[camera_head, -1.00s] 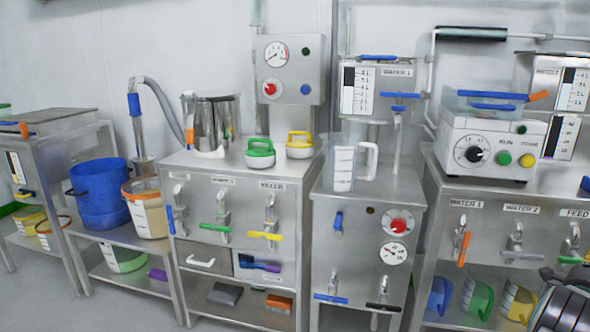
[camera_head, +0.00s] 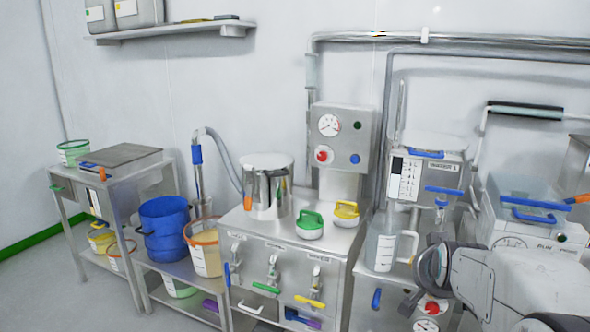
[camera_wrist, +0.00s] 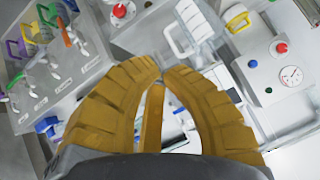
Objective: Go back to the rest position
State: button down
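My gripper (camera_wrist: 163,72) shows in the wrist view as two ribbed yellow fingers that curve inward, their tips almost meeting. A narrow orange-yellow strip shows between them, and I cannot tell what it is. I see nothing clearly held. My arm (camera_head: 500,285) is folded at the lower right of the head view, in front of the right-hand machines. The gripper's fingers do not show there. In the wrist view the gripper points down over the benches, beside a clear jug (camera_wrist: 190,30).
A steel cabinet (camera_head: 290,262) carries a steel pot (camera_head: 267,190) and green (camera_head: 309,225) and yellow (camera_head: 346,213) lidded items. A clear jug (camera_head: 382,245) stands close left of my arm. A blue bucket (camera_head: 163,228) is at left. Floor (camera_head: 40,285) is clear at lower left.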

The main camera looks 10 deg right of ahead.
jog(key=s+a+r+n+g+y+p, duration=0.1)
jog(key=s+a+r+n+p, duration=0.1)
jog(key=s+a, duration=0.4)
jog(key=s+a+r+n+g+y+p, duration=0.1)
jog(key=s+a+r+n+g+p, duration=0.1)
jog(key=s+a+n+p, duration=0.2)
jog(key=s+a+r+n+g+y+p, duration=0.2)
jog(key=s+a+p, duration=0.3)
jog(key=s+a, duration=0.4)
jog(key=shift+s+r+n+p, duration=0.4)
jog(key=shift+s+r+n, duration=0.25)
jog(key=shift+s, duration=0.6)
jog(key=shift+f, duration=0.1)
